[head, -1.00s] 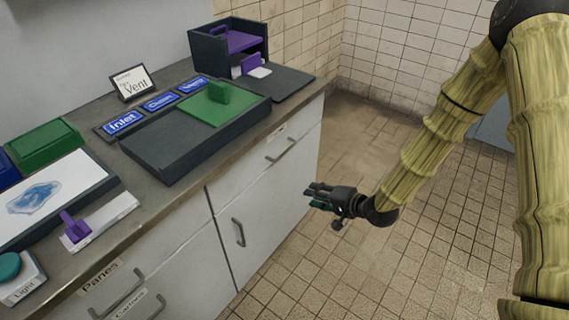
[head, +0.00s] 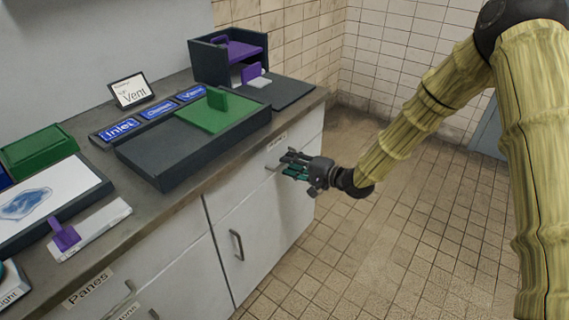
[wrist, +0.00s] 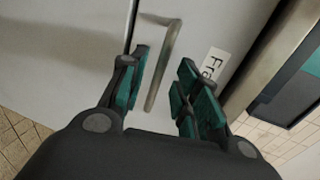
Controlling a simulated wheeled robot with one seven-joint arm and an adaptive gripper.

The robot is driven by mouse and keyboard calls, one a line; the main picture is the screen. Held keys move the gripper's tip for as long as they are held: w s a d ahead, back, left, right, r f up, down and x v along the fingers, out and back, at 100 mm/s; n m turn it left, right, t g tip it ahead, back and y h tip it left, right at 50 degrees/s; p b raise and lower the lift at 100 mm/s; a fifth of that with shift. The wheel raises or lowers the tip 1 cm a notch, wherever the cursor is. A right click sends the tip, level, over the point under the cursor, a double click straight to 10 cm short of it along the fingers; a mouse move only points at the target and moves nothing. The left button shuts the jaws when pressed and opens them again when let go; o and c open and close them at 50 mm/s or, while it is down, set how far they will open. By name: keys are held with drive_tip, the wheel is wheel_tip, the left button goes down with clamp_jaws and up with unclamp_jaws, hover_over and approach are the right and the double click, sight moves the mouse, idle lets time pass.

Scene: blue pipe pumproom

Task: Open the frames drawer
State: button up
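The frames drawer (head: 246,162) is the upper right drawer front of the white cabinet, and it is shut. Its label (wrist: 212,64) reads "Fra" in the wrist view, with the rest cut off by my gripper. Its grey bar handle (wrist: 161,65) shows between my fingers in the wrist view. In the head view my gripper (head: 290,165) is in front of this drawer and covers most of the handle. My gripper (wrist: 160,92) is open, with teal finger pads on either side of the handle. I cannot tell whether they touch it.
A cupboard door with a handle (head: 237,245) is below the drawer. Another drawer labelled Panes (head: 88,288) is at the lower left. The counter (head: 185,205) holds trays, signs and a dark box (head: 228,55). The tiled floor (head: 400,230) is clear.

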drive_tip(key=shift+x, duration=1.5)
clamp_jaws()
